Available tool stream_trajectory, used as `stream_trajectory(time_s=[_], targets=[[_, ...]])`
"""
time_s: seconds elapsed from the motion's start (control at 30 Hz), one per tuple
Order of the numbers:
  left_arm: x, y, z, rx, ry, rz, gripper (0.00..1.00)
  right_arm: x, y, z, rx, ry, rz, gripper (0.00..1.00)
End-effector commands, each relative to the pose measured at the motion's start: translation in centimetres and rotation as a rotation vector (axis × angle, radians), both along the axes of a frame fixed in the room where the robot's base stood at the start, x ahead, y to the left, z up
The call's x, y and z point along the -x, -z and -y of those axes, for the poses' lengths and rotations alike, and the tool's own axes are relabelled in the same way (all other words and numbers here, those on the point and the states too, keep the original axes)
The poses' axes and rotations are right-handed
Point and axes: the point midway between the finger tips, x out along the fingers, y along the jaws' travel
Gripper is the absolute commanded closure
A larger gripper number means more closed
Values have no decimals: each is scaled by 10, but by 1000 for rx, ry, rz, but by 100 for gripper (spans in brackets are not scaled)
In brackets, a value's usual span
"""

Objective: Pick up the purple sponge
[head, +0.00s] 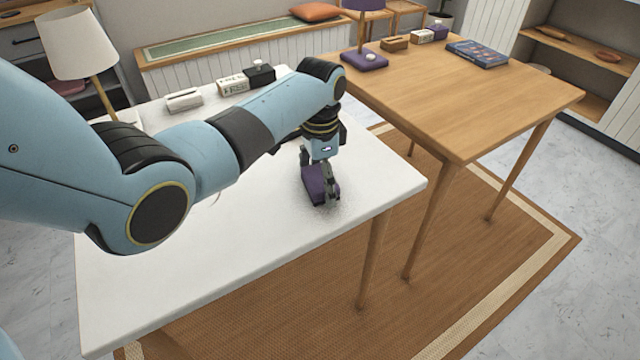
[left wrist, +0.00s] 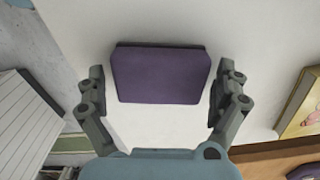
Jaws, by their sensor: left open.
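The purple sponge (head: 315,187) lies on the white table (head: 250,265), near its right end in the head view. In the left wrist view the sponge (left wrist: 160,74) is a dark purple block lying flat. My left gripper (head: 322,190) points down over it, with its fingers open. In the left wrist view one finger is on each side of the sponge, and my left gripper (left wrist: 160,92) has narrow gaps showing between fingers and sponge. In the head view a finger hides part of the sponge. My right gripper is in neither view.
A cream box (head: 184,101), a white box (head: 232,85) and a black box (head: 260,74) stand at the white table's back edge. A wooden table (head: 470,110) stands to the right, holding a blue book (head: 477,53). The white table's front is clear.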

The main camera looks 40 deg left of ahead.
Motion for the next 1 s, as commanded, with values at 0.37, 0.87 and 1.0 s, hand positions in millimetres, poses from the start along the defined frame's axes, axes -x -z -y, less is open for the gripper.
stream_trajectory(time_s=[0.37, 0.87, 1.0], targets=[[0, 1, 0, 0, 0, 1, 18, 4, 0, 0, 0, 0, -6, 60], [-1, -6, 0, -1, 0, 2, 36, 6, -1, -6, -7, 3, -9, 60], [-1, -24, 0, -1, 0, 4, 36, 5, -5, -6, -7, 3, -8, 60]])
